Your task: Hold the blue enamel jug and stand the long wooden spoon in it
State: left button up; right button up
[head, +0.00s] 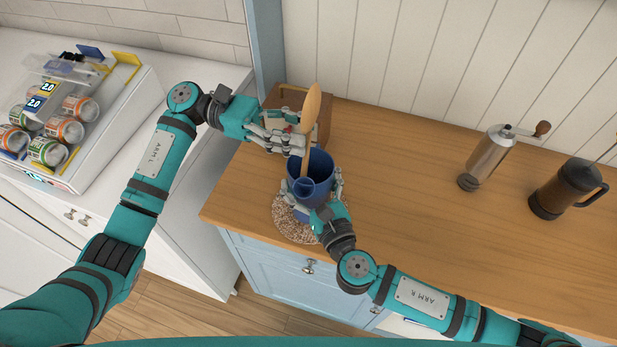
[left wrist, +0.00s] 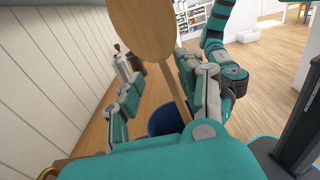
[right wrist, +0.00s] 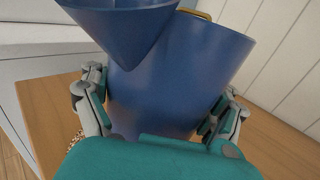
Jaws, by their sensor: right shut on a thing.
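The blue enamel jug (head: 322,178) is upright, with its spout toward me, over the round woven mat (head: 290,232). My right gripper (head: 315,196) is shut on the jug's body; its fingers flank the jug (right wrist: 165,85) in the right wrist view. The long wooden spoon (head: 312,106) is upright, bowl up, its handle reaching down into the jug's mouth. My left gripper (head: 292,142) is beside the handle above the jug, its fingers apart. In the left wrist view the spoon (left wrist: 160,28) passes between the fingers, closer to the right one. The handle's lower end is hidden.
A wooden box (head: 322,118) stands behind the jug by the wall. A grinder (head: 487,160) and a dark coffee press (head: 563,190) stand to the right. A can rack (head: 60,110) is on the white counter at left. The wooden counter (head: 410,180) between jug and grinder is clear.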

pick_arm(q)
jog(key=v, duration=1.2)
dwell(0.6)
pick_arm(e)
jog(key=o, duration=1.2)
jog(key=shift+c, duration=0.2)
